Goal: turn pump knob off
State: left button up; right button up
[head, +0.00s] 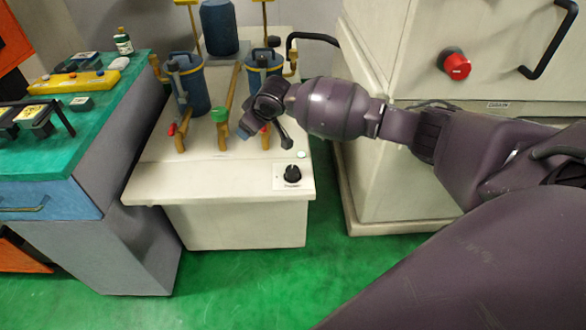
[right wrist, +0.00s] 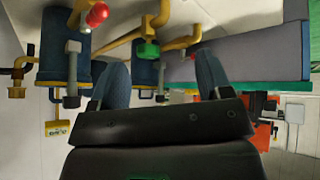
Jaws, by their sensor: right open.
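The pump knob (head: 292,174) is a black round knob on a pale square plate near the front right corner of the white pump cabinet's top (head: 215,180). A small label sits under it. My right gripper (head: 265,130) is above the cabinet among the pipes, behind and left of the knob, and apart from it. In the right wrist view its two blue-grey fingers (right wrist: 162,78) are spread apart with nothing between them. The knob does not show in that view. My left gripper is in neither view.
Blue filter canisters (head: 190,85), brass pipes (head: 224,135) and a green valve handle (head: 219,114) stand close to my gripper; the valve handle also shows in the wrist view (right wrist: 148,50). A pale machine with a red knob (head: 456,66) stands right. A green-topped bench (head: 90,115) stands left.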

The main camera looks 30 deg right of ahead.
jog(key=s+d+f+m+g+h, duration=0.1)
jog(key=d+f+m+g, duration=0.15)
jog(key=d, duration=0.25)
jog(key=m+g, duration=0.4)
jog(key=g, duration=0.1)
send_near(293, 170)
jog(key=shift+n, duration=0.25)
notch_tip(293, 170, down, 8)
jog(key=b, duration=0.5)
jog(key=shift+s+f, duration=0.15)
jog(key=shift+f, duration=0.05)
jog(key=shift+a+f+b, duration=0.1)
jog(key=shift+f+b, duration=0.2)
jog(key=shift+b, duration=0.15)
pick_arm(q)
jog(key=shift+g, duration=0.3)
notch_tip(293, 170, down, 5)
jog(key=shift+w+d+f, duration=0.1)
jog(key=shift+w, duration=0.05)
pick_arm(e)
jog(key=shift+f, duration=0.35)
jog(key=shift+r, duration=0.1)
jog(key=c, duration=0.9)
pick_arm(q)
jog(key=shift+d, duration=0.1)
pick_arm(e)
jog(key=shift+c, duration=0.2)
